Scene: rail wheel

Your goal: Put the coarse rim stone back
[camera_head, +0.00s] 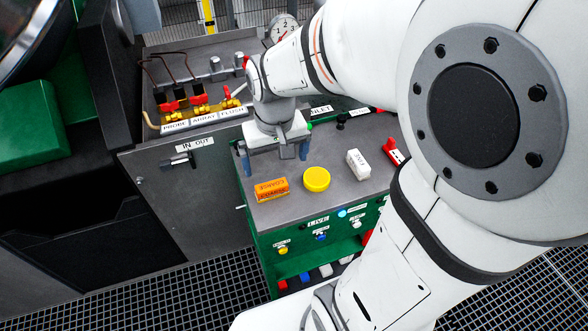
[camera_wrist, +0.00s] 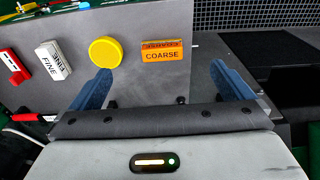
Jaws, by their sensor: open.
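The coarse rim stone is an orange block (camera_head: 272,189) labelled COARSE, lying on the grey top of the green cabinet (camera_head: 330,198), near its front left corner. In the wrist view the coarse stone (camera_wrist: 162,53) lies ahead of and roughly between the fingertips. My gripper (camera_head: 272,157) is open and empty, with blue fingers pointing down, just behind the coarse stone in the head view. The open fingers also show in the wrist view (camera_wrist: 160,75). I cannot tell their exact height above the top.
A yellow round knob or disc (camera_head: 316,179) is right beside the coarse stone, then a white FINE block (camera_head: 358,163) and a red-and-white item (camera_head: 393,151). Labelled levers (camera_head: 200,105) stand at the back left. My arm covers the right side.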

